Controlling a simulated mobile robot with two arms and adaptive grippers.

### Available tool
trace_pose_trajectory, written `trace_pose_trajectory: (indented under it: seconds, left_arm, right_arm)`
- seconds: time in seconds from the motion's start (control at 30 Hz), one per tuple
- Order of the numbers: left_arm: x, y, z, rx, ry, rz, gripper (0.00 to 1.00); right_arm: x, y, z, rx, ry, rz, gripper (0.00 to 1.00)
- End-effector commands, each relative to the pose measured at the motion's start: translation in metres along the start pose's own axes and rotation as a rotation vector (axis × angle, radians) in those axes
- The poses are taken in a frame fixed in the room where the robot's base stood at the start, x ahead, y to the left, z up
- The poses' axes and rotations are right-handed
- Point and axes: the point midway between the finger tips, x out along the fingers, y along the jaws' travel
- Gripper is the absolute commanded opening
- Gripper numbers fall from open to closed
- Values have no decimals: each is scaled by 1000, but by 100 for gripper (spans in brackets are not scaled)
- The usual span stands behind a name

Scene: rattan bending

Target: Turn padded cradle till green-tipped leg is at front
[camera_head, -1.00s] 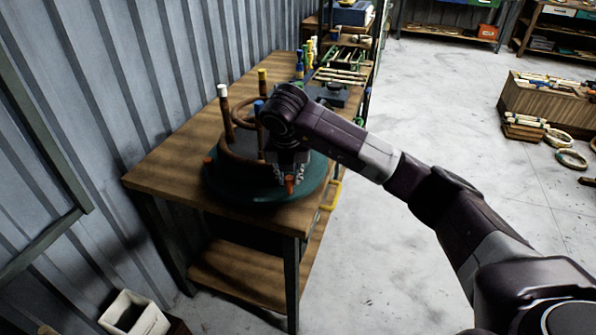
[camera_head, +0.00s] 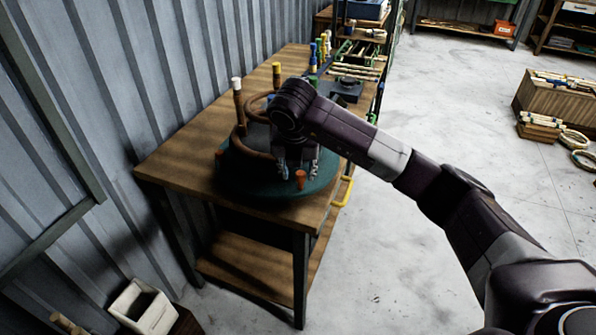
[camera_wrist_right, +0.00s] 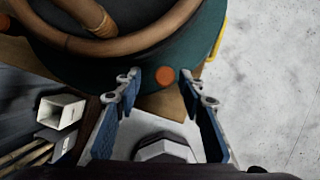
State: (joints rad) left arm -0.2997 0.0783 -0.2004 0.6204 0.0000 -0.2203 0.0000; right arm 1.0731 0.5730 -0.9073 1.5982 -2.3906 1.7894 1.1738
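The padded cradle (camera_head: 226,183) is a round dark green turntable on the wooden bench, carrying a brown rattan ring (camera_head: 240,145) with upright legs. A white-tipped leg (camera_head: 237,90) and a yellow-tipped leg (camera_head: 277,75) stand at its back left. An orange peg (camera_head: 300,180) stands at the turntable's front rim. My right gripper (camera_head: 298,172) is over the front rim. In the wrist view the right gripper (camera_wrist_right: 162,78) is open, with the orange peg (camera_wrist_right: 166,77) between its fingertips, apparently touching neither. My left gripper is out of view.
The wooden bench (camera_head: 178,157) stands against a corrugated wall. Coloured posts and rattan pieces lie at its far end. A yellow handle (camera_head: 344,192) sticks out at its right edge.

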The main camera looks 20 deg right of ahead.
Motion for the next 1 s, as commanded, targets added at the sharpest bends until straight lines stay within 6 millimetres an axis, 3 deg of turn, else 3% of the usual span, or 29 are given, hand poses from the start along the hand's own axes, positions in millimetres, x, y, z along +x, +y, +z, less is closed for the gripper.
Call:
trace_pose_trajectory:
  seconds: [0.2, 0.33, 0.73, 1.0]
  left_arm:
    - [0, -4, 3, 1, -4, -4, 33]
    - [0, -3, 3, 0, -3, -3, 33]
    - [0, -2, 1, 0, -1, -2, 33]
    - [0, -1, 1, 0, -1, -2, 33]
  right_arm:
    - [0, 0, -1, -1, 2, -1, 37]
    - [-11, 0, 0, -2, 1, 0, 37]
    - [-96, 1, 1, -2, -2, 2, 37]
    - [-117, 0, 0, -1, 0, -1, 37]
